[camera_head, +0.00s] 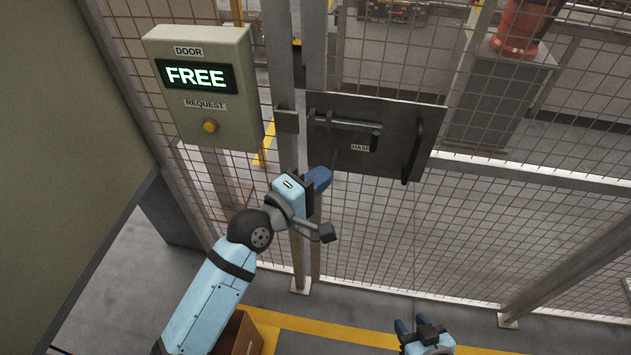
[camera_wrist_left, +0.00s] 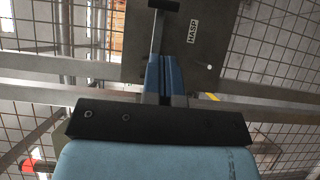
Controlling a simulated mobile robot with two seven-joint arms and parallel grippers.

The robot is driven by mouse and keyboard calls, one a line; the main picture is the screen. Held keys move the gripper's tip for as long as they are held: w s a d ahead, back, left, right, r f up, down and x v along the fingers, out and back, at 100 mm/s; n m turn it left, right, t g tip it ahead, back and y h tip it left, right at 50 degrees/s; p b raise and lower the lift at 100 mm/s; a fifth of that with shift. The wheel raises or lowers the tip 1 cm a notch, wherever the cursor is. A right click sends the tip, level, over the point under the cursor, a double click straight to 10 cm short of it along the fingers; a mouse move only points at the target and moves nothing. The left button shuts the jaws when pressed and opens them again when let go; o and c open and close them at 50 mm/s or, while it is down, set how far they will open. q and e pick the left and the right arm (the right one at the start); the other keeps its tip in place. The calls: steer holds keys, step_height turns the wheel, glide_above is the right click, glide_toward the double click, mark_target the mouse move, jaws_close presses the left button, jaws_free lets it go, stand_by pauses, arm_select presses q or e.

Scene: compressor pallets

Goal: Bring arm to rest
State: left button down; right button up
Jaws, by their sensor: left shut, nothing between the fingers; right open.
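My left arm comes in from the lower left in the head view. Its gripper (camera_head: 319,179) is shut and empty, just below the dark hasp plate (camera_head: 345,160) on the mesh door. In the left wrist view the blue fingers (camera_wrist_left: 163,78) are together, with the hasp plate (camera_wrist_left: 205,50) beyond them. I cannot tell whether the fingertips touch anything. My right gripper (camera_head: 414,323) is low at the bottom edge of the head view, open and empty, away from the fence. Most of my right arm is out of view.
A door control box (camera_head: 205,125) reading FREE stands left of the door post. The plate carries a bolt (camera_head: 345,126) and a dark handle (camera_head: 412,152). Mesh fence spans the right. A cardboard box (camera_head: 236,336) sits below my left arm. Yellow floor line (camera_head: 340,330) runs along the front.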

arm_select(q)
steer(key=shift+s+a, duration=0.4)
steer(key=shift+s, duration=0.05)
steer(key=s+a+f+m+g+y+p, duration=0.1)
steer(key=s+a+f+m+y, duration=0.3)
steer(key=f, duration=0.7)
steer(key=s+a+f+m+g+y+p, duration=0.1)
steer(key=s+a+f+m+y, duration=0.3)
steer(key=s+a+f+m, duration=0.4)
steer(key=s+a+f, duration=0.3)
steer(key=s+a, duration=0.2)
steer(key=s, duration=0.1)
steer(key=shift+s+m+y+p, duration=0.25)
steer(key=shift+m+y+p, duration=0.05)
steer(key=shift+y+p, duration=0.1)
steer(key=shift+f, duration=0.1)
